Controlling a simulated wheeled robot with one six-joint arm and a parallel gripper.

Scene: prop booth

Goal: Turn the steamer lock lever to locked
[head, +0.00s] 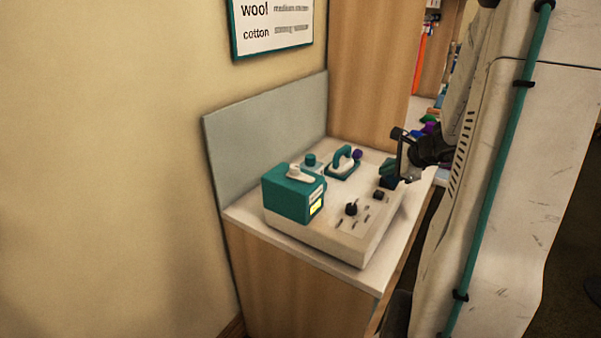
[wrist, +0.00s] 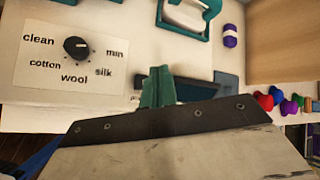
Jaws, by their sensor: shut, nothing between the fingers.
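The steamer is a cream base (head: 325,238) on the counter with a teal box (head: 287,202) at its left end. A pale lever (head: 298,173) lies on top of the box; it looks like the lock lever, but its markings are too small to read. My gripper (head: 387,173) is over the right end of the base, well apart from the lever. In the wrist view its teal fingers (wrist: 157,84) are together and empty. The lever is not in the wrist view.
A black dial (wrist: 77,48) with fabric labels sits on the base. A teal iron (head: 344,162) and a purple spool (wrist: 230,36) are behind. A grey panel (head: 260,125) closes the counter's back left. Coloured items (wrist: 285,100) lie off to the right.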

